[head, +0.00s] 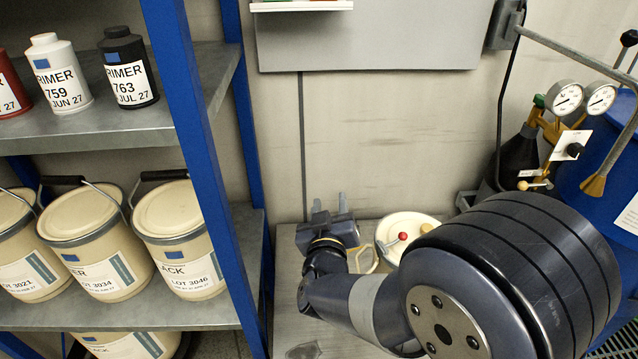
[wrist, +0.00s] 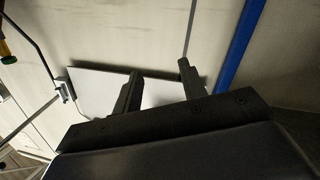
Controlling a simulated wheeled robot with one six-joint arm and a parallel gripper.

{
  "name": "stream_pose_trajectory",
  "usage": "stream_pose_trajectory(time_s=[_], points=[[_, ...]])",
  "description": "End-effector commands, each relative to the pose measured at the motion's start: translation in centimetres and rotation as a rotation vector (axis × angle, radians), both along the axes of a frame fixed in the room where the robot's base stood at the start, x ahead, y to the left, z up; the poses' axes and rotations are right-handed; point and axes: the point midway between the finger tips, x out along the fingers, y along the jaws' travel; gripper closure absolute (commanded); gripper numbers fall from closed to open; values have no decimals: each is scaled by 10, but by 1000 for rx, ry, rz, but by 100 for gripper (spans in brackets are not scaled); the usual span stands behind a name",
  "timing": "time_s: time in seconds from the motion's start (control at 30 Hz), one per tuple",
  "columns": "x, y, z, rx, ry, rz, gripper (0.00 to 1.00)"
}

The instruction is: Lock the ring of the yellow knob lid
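A round cream lid (head: 408,220) lies on the grey bench at the centre right of the head view. A red knob (head: 403,236) with a short grey lever stands on or in front of it. A small yellow knob (head: 426,228) shows at its right, beside my arm. My arm covers the lid's lower right part, and I cannot make out the ring's closure. My gripper (head: 329,200) is left of the lid, fingers pointing up and away from it. In the wrist view my gripper (wrist: 160,69) has its fingers apart with nothing between them; the lid is not seen there.
A pale yellow loop (head: 364,259) is on the bench (head: 287,300) between gripper and lid. A blue-post shelf (head: 195,120) with tins and bottles stands left. A grey wall panel (head: 370,42) is behind.

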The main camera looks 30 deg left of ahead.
Motion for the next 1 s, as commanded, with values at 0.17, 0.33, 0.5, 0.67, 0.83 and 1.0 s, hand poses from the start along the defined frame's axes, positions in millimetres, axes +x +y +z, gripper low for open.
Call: stream_pose_trajectory(time_s=[0.17, 0.33, 0.5, 0.67, 0.83, 1.0], points=[[4, 11, 11, -123, -8, 87, 60], [6, 19, 14, -241, -17, 171, 60], [7, 25, 15, -363, -25, 252, 60], [8, 27, 14, -463, -34, 319, 60], [8, 28, 10, -534, -38, 365, 60], [8, 28, 8, -562, -42, 383, 60]])
